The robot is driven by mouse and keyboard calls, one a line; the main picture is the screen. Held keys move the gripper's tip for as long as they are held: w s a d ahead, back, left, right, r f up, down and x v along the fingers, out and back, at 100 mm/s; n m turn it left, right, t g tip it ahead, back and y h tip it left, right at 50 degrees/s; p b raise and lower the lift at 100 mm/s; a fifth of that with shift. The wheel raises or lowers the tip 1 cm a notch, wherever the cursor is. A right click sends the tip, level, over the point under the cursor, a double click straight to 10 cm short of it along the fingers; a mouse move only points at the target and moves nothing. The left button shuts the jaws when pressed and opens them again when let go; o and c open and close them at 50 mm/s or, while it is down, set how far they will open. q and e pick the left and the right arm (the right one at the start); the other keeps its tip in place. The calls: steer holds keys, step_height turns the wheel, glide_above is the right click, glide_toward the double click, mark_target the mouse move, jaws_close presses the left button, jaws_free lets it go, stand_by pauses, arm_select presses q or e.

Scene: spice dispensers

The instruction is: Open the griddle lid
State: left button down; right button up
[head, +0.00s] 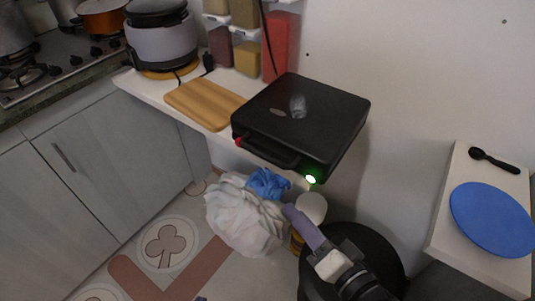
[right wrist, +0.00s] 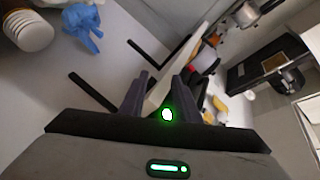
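The black griddle (head: 318,108) sits at the right end of the white shelf in the head view. Its lid is down, and the dark handle (head: 268,154) runs along its front edge. A bright green glow (head: 311,179) shows at its near lower corner. My right gripper (head: 290,212) is below and in front of the griddle, apart from the handle. In the right wrist view its two dark fingers (right wrist: 163,80) stand apart with nothing seen held between them. I cannot make out the griddle clearly in that view. My left gripper is not in view.
A wooden board (head: 204,103) lies left of the griddle, with a grey cooker (head: 162,40) beyond. Spice dispensers (head: 276,45) hang behind. A white bag (head: 240,215) and blue cloth (head: 268,183) are below. A blue plate (head: 491,218) rests on a white surface at right.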

mark_target(260, 151)
step_height(260, 151, up, 9)
steer(key=w+a+m+t+y, duration=0.1)
steer(key=a+m+t+y, duration=0.1)
steer(key=a+m+y, duration=0.15)
steer(key=shift+h, duration=0.45)
steer(key=x, duration=0.9)
steer(key=shift+w+d, duration=0.15)
steer(key=shift+d, duration=0.2)
steer(key=shift+w+a, duration=0.3)
steer(key=shift+w, duration=0.15)
jaws_close()
